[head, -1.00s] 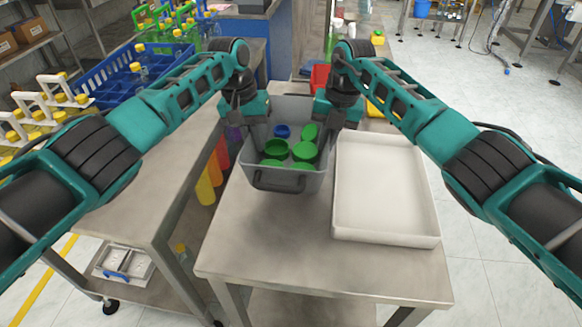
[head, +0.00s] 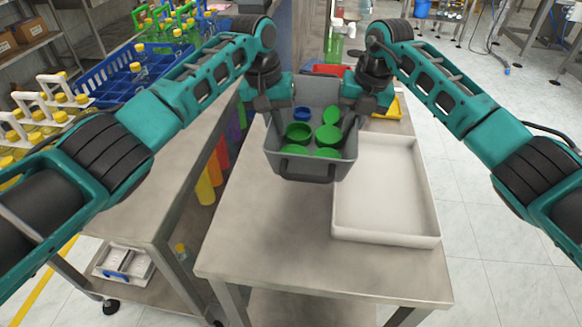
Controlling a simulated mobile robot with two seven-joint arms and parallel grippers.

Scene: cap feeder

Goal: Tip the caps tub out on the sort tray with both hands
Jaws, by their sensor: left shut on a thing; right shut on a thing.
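The grey caps tub (head: 305,170) is held between my two grippers, a little above the steel table and upright or nearly so. It holds several green caps (head: 328,135) and a blue cap (head: 302,114). My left gripper (head: 272,118) is shut on the tub's left side wall. My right gripper (head: 352,116) is shut on its right side wall. The fingertips are partly hidden at the walls. The white sort tray (head: 385,237) lies on the table to the right of the tub and looks empty. The tub's right front edge overlaps the tray's left edge in view.
The steel table (head: 285,245) is bare in front of the tub. On the left are a second bench (head: 150,190), a blue crate (head: 125,85) with bottles, and hanging coloured sleeves (head: 205,188).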

